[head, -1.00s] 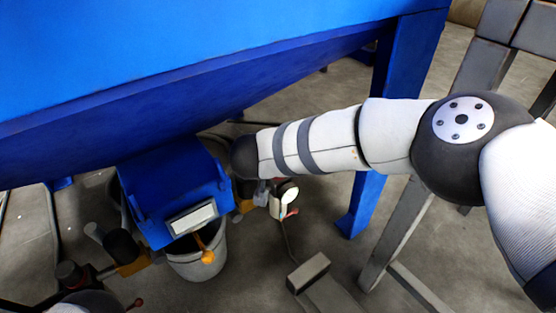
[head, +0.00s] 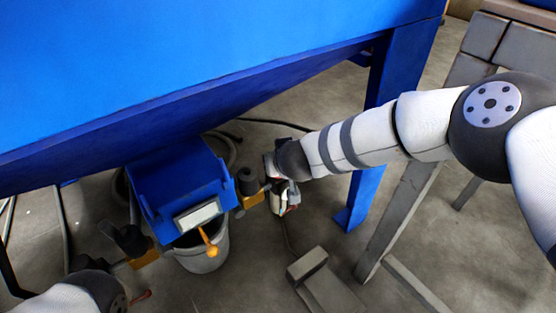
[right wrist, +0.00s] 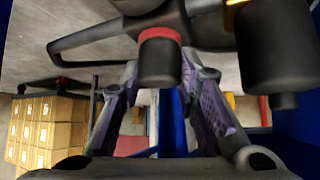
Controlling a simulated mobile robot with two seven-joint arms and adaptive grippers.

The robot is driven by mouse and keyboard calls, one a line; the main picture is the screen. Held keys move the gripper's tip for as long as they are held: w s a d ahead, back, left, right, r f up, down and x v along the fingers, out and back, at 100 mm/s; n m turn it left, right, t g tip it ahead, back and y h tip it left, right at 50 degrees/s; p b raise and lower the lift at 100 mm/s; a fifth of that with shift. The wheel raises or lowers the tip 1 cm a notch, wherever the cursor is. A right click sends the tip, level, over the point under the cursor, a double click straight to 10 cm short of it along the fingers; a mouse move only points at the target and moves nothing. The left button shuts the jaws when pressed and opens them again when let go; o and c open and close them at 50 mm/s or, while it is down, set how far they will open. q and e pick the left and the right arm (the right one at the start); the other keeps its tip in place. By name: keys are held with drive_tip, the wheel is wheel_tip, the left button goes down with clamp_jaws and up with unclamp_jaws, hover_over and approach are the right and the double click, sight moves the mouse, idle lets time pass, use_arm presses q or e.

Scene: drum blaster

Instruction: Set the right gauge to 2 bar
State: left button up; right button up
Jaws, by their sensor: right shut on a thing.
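In the right wrist view, a dark round knob with a red band (right wrist: 160,56) sits between the fingers of my right gripper (right wrist: 160,76), which is shut on it. The knob hangs from a dark pipe fitting. In the head view, my right arm reaches to a small white and dark fitting (head: 280,202) with a red part, right of the blue box. My wrist partly covers this fitting. No gauge dial or needle can be read.
A blue box (head: 178,188) with an orange handle (head: 208,243) is above a grey bucket (head: 203,253). A large blue hopper (head: 200,75) overhangs from above. A blue leg (head: 365,190) and a grey pedal (head: 308,264) are at the right. A dark cylinder (right wrist: 275,45) is close beside my right gripper.

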idle(0.3)
drive_tip(key=o, duration=1.2)
drive_tip(key=shift+c, duration=0.2)
drive_tip(key=v, duration=1.2)
drive_tip(key=shift+d+f, duration=0.1)
